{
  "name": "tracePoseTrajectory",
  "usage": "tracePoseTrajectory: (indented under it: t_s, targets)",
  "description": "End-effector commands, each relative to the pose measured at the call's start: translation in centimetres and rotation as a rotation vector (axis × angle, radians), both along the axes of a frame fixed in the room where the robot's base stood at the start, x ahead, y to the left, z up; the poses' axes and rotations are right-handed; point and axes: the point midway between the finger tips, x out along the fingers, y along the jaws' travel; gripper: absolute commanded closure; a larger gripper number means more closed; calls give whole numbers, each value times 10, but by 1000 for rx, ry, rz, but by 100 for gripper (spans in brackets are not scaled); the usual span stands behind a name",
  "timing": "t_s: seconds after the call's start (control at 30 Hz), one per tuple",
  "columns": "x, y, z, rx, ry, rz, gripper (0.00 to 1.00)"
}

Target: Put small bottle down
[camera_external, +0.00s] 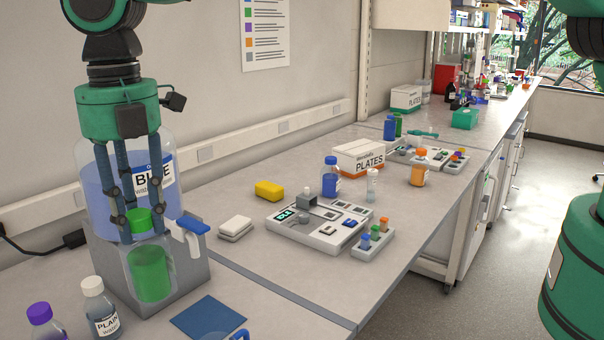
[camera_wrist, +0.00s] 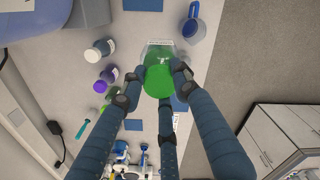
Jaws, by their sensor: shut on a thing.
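The small bottle (camera_external: 150,275) has a green cap and green contents. My gripper (camera_external: 138,226) points down, with its fingers closed around the bottle's cap and upper part. In the external view the bottle overlaps the front of the grey stand under the large blue-water container. The wrist view also shows the bottle (camera_wrist: 158,78) between the fingers of my gripper (camera_wrist: 157,72), above the bench. I cannot tell whether its base touches any surface. A blue square mat (camera_external: 208,319) lies on the bench to its right in the external view.
The blue-water container (camera_external: 95,185) stands in its grey stand (camera_external: 195,268), with a blue-handled tap (camera_external: 192,227). A white-capped PLAIN water bottle (camera_external: 103,312) and a purple-capped bottle (camera_external: 40,318) stand at front left. A blue-handled jug (camera_wrist: 193,28) shows in the wrist view.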

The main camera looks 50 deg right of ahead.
Motion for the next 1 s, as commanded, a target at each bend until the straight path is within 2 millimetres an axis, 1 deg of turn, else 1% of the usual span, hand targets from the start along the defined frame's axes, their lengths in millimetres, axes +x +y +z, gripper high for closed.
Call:
tracePoseTrajectory:
  t_s: [0.03,0.13,0.2,0.3,0.47,0.87,1.0]
  targets:
    - [0,-1,-17,-4,4,-1,100]
    - [0,-1,-44,-2,2,-1,100]
    - [0,-1,-61,-2,2,-1,100]
    - [0,-1,-76,-1,1,-1,100]
    - [1,0,-87,1,-1,-1,100]
    - [1,-1,-91,0,0,-1,100]
    - [0,-1,-103,-1,1,-1,100]
